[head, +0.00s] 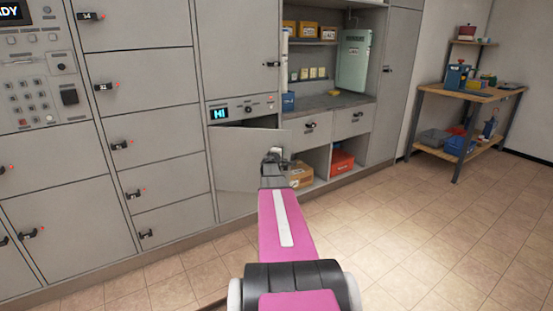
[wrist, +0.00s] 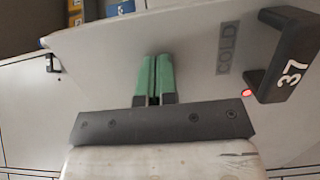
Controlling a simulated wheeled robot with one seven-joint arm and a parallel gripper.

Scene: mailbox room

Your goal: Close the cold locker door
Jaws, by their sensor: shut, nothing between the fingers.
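The cold locker door (head: 247,158) is a grey panel below the small display that reads "HI". It stands partly open, with a dark gap along its top edge. In the wrist view the door (wrist: 195,50) fills much of the picture, with the word "COLD", a black handle (wrist: 287,55) marked 37 and a small red light. My gripper (wrist: 154,62) is shut and empty, its green fingertips together against or just in front of the door face, left of the handle. In the head view my gripper (head: 272,158) is at the door's right part; whether it touches cannot be told.
Grey lockers with black handles fill the wall at left. An open bay with a counter (head: 330,102), a cardboard box (head: 301,175) and a red bin (head: 342,162) lies right of the door. A wooden workbench (head: 470,92) stands at far right. The tiled floor (head: 430,215) is clear.

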